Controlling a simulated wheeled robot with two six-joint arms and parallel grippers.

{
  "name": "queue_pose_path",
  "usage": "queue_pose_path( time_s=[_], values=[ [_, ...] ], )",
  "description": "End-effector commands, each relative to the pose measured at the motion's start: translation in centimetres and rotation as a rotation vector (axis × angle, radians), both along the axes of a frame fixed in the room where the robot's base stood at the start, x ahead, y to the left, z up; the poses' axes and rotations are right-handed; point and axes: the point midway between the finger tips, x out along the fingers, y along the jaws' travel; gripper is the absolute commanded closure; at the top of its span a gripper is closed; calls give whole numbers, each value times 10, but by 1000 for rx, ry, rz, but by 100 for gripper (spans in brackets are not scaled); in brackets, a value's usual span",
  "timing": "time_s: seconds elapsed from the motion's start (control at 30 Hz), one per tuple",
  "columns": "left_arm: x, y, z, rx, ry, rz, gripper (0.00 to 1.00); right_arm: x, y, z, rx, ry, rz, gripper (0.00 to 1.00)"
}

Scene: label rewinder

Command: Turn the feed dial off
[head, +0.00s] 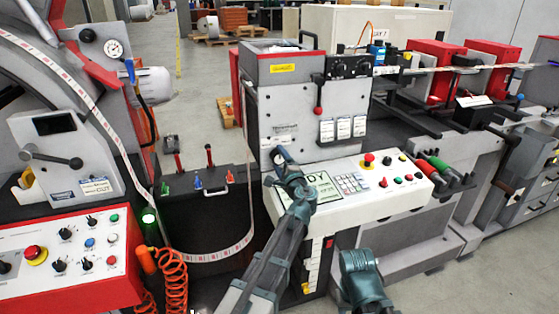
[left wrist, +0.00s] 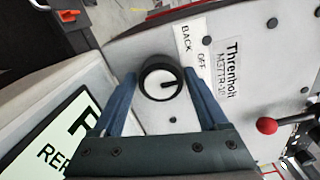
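The feed dial (left wrist: 152,89) is a round knob with a black rim and a white face, on the light grey machine panel. A dark pointer line on its face points right in the left wrist view. A white strip reading BACK and OFF (left wrist: 200,64) lies just up and right of it. My left gripper (left wrist: 160,76) is open, with one blue finger on each side of the dial and a narrow gap seeming to show at each. In the head view my left gripper (head: 281,158) is at the machine's front face and mostly covers the dial. My right gripper's fingers do not show.
A red-balled lever (left wrist: 267,126) sticks out right of the dial; it also shows in the head view (head: 319,109). Below is a sloped console with a display (head: 318,190), keypad and red stop button (head: 368,158). A red-bordered control panel (head: 70,258) stands at left.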

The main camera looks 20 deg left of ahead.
Motion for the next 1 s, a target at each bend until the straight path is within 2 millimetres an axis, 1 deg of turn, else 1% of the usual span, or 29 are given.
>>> queue_pose_path(
  time_s=[0.03, 0.07, 0.1, 0.37, 0.47, 0.57, 0.8, 1.0],
  values=[
    [0, 0, 0, 1, 1, 0, 13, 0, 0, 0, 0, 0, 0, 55],
    [0, 0, 0, 1, 0, 0, 8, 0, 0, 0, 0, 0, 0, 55],
    [0, 0, 0, 1, 0, 0, 6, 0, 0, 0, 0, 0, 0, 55],
    [0, -1, 0, 2, 0, 0, 6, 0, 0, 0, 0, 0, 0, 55],
    [-7, -4, 0, 3, 0, -1, 6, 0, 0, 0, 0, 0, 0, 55],
    [-20, -13, 0, 3, 0, -2, 6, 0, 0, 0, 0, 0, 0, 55],
    [-65, -42, 0, 2, 0, -4, 6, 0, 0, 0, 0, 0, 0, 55],
    [-95, -63, 0, 2, 0, -3, 6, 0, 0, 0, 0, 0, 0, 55]
  ],
)
